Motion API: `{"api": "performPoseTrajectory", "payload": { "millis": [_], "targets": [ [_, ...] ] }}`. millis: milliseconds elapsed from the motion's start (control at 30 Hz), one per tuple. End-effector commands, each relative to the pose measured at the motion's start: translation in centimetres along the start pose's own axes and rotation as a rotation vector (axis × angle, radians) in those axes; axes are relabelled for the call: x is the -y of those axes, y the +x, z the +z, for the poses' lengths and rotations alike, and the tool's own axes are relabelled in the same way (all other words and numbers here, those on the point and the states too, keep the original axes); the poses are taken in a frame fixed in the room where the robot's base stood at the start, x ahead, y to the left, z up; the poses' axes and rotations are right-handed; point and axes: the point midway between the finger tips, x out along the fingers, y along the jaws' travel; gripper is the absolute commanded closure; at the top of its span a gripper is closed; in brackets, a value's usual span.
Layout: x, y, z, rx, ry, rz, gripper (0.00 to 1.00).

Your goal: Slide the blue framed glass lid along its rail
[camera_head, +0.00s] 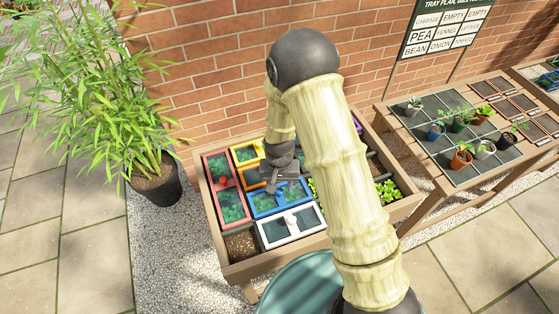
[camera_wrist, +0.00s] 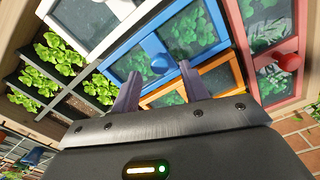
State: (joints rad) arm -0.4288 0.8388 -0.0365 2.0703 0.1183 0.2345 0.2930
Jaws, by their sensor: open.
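The blue framed glass lid (camera_head: 264,203) lies over green plants in the wooden planter box, between an orange lid and a white lid. In the wrist view the blue lid (camera_wrist: 190,33) crosses the middle, with two glass panes and a round blue knob (camera_wrist: 160,65) on its middle bar. My gripper (camera_wrist: 162,84) is open, its two fingers apart and pointing toward the blue lid near the knob. The knob shows in the gap just beyond the fingertips; I cannot tell whether they touch. In the head view my gripper (camera_head: 284,182) hides part of the lid.
Red (camera_head: 222,184), yellow (camera_head: 247,154), orange (camera_wrist: 220,78) and white (camera_head: 290,227) framed lids lie close around the blue one. Open cells with leafy seedlings (camera_wrist: 60,60) are beside them. A brick wall (camera_head: 215,75) stands behind; a potted bamboo (camera_head: 157,187) stands left.

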Motion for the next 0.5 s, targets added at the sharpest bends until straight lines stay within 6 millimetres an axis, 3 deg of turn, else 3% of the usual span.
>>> {"api": "performPoseTrajectory", "payload": {
  "millis": [500],
  "targets": [
    [0.1,-8.7,-0.1,-0.006,-0.001,-0.002,0.55]
  ]
}}
